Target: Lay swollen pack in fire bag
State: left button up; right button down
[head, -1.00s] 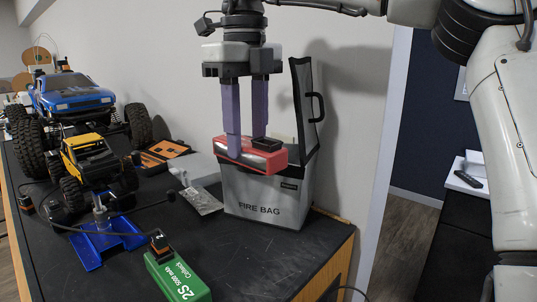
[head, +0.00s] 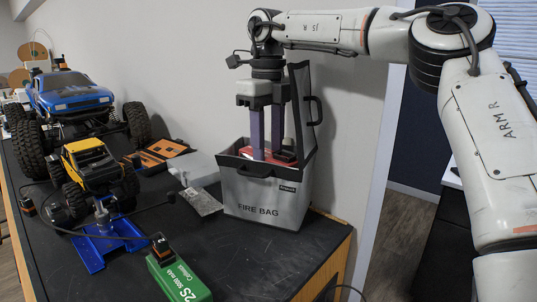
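The swollen pack (head: 287,157) is red with a dark part on top. In the head view it is inside the open grey fire bag (head: 242,193), low in its mouth, and the bag's front wall hides most of it. My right gripper (head: 267,154) reaches down into the bag from above with its two purple fingers. The fingers straddle the pack and appear shut on it; their tips are partly hidden. The bag stands upright at the back right of the bench, with its lid raised at the right rear. My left gripper is not in view.
A green 2S battery (head: 179,278) lies at the front of the black bench (head: 262,262). A blue stand (head: 104,240) and yellow crawler (head: 92,162) are at left, with a larger blue truck (head: 72,92) behind. A silver pouch (head: 200,200) lies left of the bag.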

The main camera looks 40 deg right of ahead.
aim_at(268, 153)
jog(key=shift+w+d+f, duration=0.1)
jog(key=shift+d+f, duration=0.1)
jog(key=shift+f, duration=0.65)
jog(key=shift+f, duration=0.55)
jog(key=c, duration=1.2)
grip_release()
jog(key=shift+o, duration=0.2)
notch_tip(268, 153, up, 13)
